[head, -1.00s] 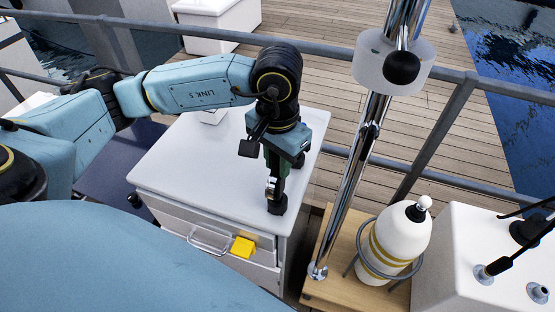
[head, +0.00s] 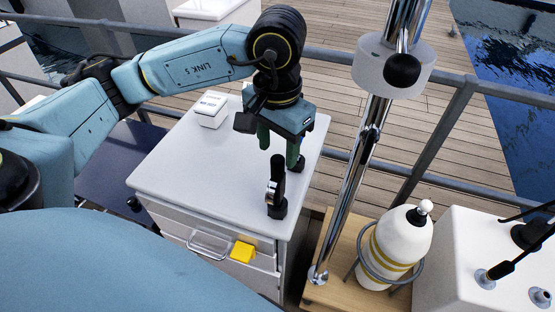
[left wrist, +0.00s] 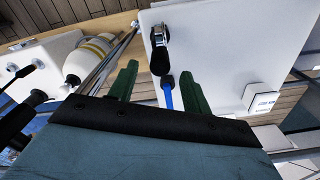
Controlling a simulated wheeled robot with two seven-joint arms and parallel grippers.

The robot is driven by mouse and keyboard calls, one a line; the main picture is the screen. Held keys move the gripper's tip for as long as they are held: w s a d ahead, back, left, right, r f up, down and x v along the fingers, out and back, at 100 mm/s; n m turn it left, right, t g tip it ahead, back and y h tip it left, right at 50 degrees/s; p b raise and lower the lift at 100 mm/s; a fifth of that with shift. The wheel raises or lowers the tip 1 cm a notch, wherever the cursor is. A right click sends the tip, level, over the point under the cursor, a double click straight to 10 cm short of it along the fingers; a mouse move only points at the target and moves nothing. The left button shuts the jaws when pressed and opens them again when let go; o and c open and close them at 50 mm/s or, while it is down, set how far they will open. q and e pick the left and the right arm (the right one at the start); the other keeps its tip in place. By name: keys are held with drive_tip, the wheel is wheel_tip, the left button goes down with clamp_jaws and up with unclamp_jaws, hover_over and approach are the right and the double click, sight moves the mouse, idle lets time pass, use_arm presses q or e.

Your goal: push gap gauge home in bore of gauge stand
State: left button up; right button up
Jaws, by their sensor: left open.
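The gap gauge (head: 278,170), with a black handle and a shiny metal part, stands upright in the black gauge stand (head: 277,208) near the cabinet top's front right corner. How deep it sits in the bore is hidden. In the left wrist view the gauge's black handle (left wrist: 160,62) points towards me, with the stand (left wrist: 158,34) beyond it. My right gripper is not in view.
A white box (head: 211,110) sits at the cabinet top's (head: 180,150) back. A chrome pole (head: 350,195) and white bottle (head: 402,235) stand right.

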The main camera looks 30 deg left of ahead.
use_arm(q)
wheel_tip(320, 180, up, 8)
drive_tip(key=shift+f, duration=0.15)
idle(0.6)
